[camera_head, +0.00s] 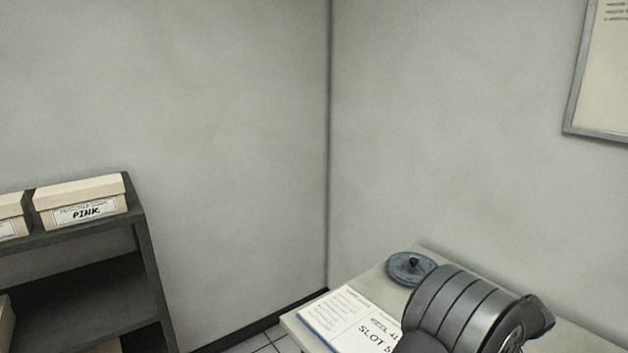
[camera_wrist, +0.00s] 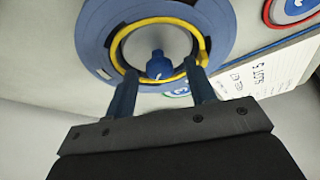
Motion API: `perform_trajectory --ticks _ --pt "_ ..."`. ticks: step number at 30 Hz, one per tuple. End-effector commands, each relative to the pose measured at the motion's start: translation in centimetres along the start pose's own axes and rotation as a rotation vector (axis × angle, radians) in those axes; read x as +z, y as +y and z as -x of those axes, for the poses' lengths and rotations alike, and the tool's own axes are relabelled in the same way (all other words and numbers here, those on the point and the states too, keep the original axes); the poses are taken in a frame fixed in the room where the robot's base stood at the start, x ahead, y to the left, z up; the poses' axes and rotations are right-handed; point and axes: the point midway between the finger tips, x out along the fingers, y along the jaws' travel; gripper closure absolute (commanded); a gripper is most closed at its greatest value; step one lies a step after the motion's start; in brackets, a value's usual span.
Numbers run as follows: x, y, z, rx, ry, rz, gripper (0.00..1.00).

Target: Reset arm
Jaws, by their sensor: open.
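In the wrist view my gripper (camera_wrist: 160,72) is open, with one finger to each side of a small blue knob (camera_wrist: 158,62). The fingers look apart from the knob; how far it lies beyond their tips I cannot tell. The knob is at the middle of a round blue piece (camera_wrist: 97,38) with a yellow ring (camera_wrist: 120,35) around a grey centre. In the head view my arm (camera_head: 465,305) hangs over the table at the lower right and my gripper is hidden there.
The pale table (camera_head: 437,254) carries a dark round disc with a knob (camera_head: 411,266) and a printed sheet reading SLOT (camera_head: 345,318). A dark shelf (camera_head: 85,238) with a box marked PINK (camera_head: 82,200) stands at left. A framed board (camera_head: 605,80) hangs at right.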

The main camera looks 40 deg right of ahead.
Motion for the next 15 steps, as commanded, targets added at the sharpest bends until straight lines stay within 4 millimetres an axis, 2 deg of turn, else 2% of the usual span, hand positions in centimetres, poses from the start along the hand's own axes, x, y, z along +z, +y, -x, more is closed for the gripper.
perform_trajectory --ticks 15 --pt "-0.15 -0.38 -0.13 0.154 0.001 -0.371 0.5"
